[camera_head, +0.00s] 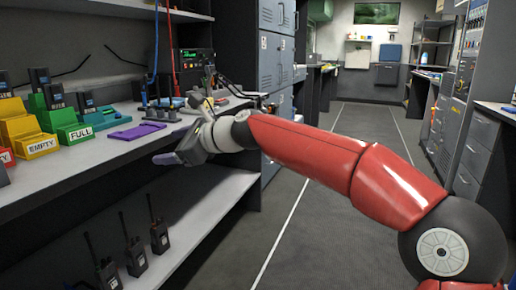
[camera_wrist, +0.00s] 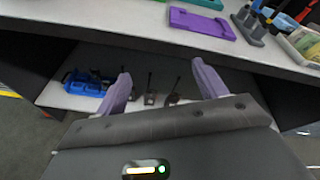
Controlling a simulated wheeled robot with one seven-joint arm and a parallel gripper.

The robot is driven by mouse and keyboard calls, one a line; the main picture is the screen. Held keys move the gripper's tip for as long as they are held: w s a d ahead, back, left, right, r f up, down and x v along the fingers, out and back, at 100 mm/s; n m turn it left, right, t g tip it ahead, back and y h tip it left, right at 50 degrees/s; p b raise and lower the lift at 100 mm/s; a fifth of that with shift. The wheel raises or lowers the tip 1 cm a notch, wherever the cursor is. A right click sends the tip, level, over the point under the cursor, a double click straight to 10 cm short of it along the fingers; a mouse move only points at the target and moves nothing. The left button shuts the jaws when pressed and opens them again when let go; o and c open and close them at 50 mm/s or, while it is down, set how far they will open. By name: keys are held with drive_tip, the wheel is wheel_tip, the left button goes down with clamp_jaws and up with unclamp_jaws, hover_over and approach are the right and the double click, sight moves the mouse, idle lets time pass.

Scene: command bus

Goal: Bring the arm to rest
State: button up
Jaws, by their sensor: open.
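My red arm (camera_head: 310,150) reaches from the lower right across the aisle toward the workbench on the left. My gripper (camera_head: 165,157) is at the front edge of the bench, with its fingers pointing left. In the wrist view its two purple fingers stand wide apart, and nothing is between them; the gripper (camera_wrist: 160,85) is open and empty. Beyond the fingers in that view lie the bench edge and the lower shelf.
The bench top (camera_head: 75,170) holds yellow, green and red bins (camera_head: 35,146) and a purple tray (camera_head: 137,131). Several handheld radios (camera_head: 133,255) stand on the lower shelf. A blue container (camera_wrist: 88,83) is there too. The aisle floor (camera_head: 345,190) is clear beyond my arm.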

drive_tip(key=s+d+f+n+h+p, duration=0.3)
drive_tip(key=s+d+f+n+h, duration=0.45)
drive_tip(key=f, duration=0.25)
drive_tip(key=s+d+f+n+h+p, duration=0.2)
drive_tip(key=s+d+n, duration=0.3)
drive_tip(key=s+d, duration=0.6)
drive_tip(key=s+d+f+n+h+p, duration=0.2)
drive_tip(key=s+d+n+h, duration=0.2)
drive_tip(key=s+d, duration=0.7)
drive_tip(key=d+n, duration=0.1)
drive_tip(key=d, duration=0.4)
drive_tip(key=shift+d+f+p, duration=0.15)
drive_tip(key=shift+f+p, duration=0.05)
drive_tip(key=shift+p, duration=0.1)
drive_tip(key=shift+s, duration=0.1)
